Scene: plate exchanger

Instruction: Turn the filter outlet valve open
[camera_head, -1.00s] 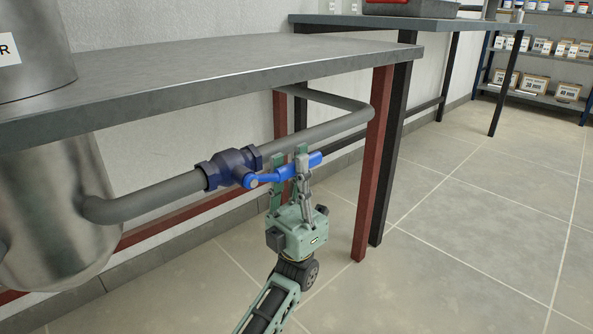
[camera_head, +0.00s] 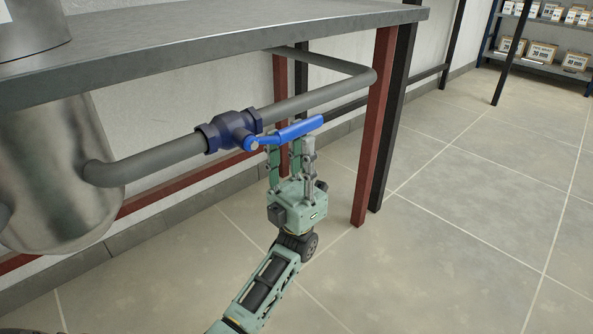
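The filter outlet valve (camera_head: 229,131) is a dark blue body on a grey pipe under the table. Its bright blue lever handle (camera_head: 298,130) points right and slightly up, roughly in line with the pipe. My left gripper (camera_head: 291,146) is just below the handle, pointing up. Its fingers are spread apart. The green finger's tip is partly hidden by the handle, and the grey finger's tip is close under the handle's right part. Whether they touch it cannot be told. My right gripper is not in view.
The grey pipe (camera_head: 155,160) leaves a metal tank (camera_head: 55,165) at left and bends back near a red table leg (camera_head: 374,140). The grey tabletop (camera_head: 200,42) hangs above the valve. Shelves with boxes stand far right. The tiled floor at right is clear.

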